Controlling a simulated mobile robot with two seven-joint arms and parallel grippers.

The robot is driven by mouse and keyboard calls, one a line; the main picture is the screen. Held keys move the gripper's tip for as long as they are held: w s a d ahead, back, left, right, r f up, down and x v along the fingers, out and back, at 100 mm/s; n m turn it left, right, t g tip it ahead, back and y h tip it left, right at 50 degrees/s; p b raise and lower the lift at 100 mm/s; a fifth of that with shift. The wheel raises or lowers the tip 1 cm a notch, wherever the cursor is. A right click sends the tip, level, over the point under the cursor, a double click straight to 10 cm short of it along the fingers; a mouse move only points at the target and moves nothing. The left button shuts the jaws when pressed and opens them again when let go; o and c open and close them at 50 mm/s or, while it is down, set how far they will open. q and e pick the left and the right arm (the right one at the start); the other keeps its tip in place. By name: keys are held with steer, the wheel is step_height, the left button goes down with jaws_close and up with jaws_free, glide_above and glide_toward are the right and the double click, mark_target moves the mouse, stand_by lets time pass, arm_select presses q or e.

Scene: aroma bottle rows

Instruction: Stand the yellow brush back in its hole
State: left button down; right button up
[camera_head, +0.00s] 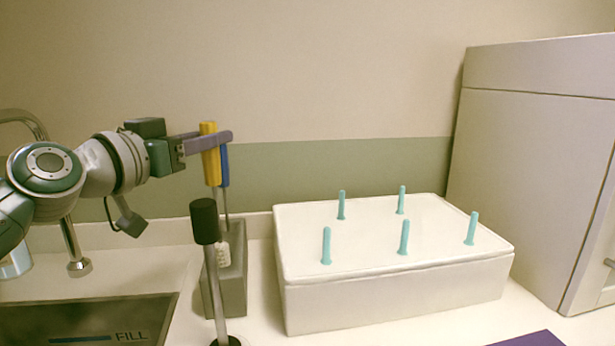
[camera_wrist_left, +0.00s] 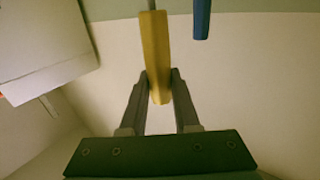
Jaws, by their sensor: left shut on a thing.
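The yellow brush (camera_head: 210,155) is upright, its yellow handle between the fingers of my left gripper (camera_head: 209,141). In the left wrist view the fingers close on both sides of the yellow handle (camera_wrist_left: 155,50). Its thin shaft runs down to a pale, speckled head (camera_head: 224,254), which shows in front of the grey block (camera_head: 236,275). I cannot tell whether the head touches the block. The block's holes are hidden. A blue-handled brush (camera_head: 225,165) stands upright just behind the yellow one, and also shows in the left wrist view (camera_wrist_left: 201,18). My right gripper is out of view.
A black-topped metal rod (camera_head: 204,222) stands upright close in front of the block. A white box (camera_head: 375,300) with several teal pegs is to the right. A sink (camera_head: 90,325) is at left, a pale cabinet (camera_head: 540,180) at far right, a purple item (camera_head: 530,340) in front.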

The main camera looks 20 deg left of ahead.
mark_target(206, 169)
arm_select(q)
steer(key=shift+f+b, duration=1.2)
steer(key=shift+f, duration=1.15)
steer(key=c, duration=1.1)
jaws_free()
steer(key=shift+f, duration=0.1)
steer(key=o, duration=0.5)
steer(key=shift+c, duration=0.2)
steer(key=shift+r, duration=0.3)
steer(key=shift+s+f, duration=0.1)
steer(key=shift+s, duration=0.2)
steer(key=s, duration=1.1)
steer(key=shift+s+a+b, duration=0.2)
steer(key=shift+a+b, duration=0.25)
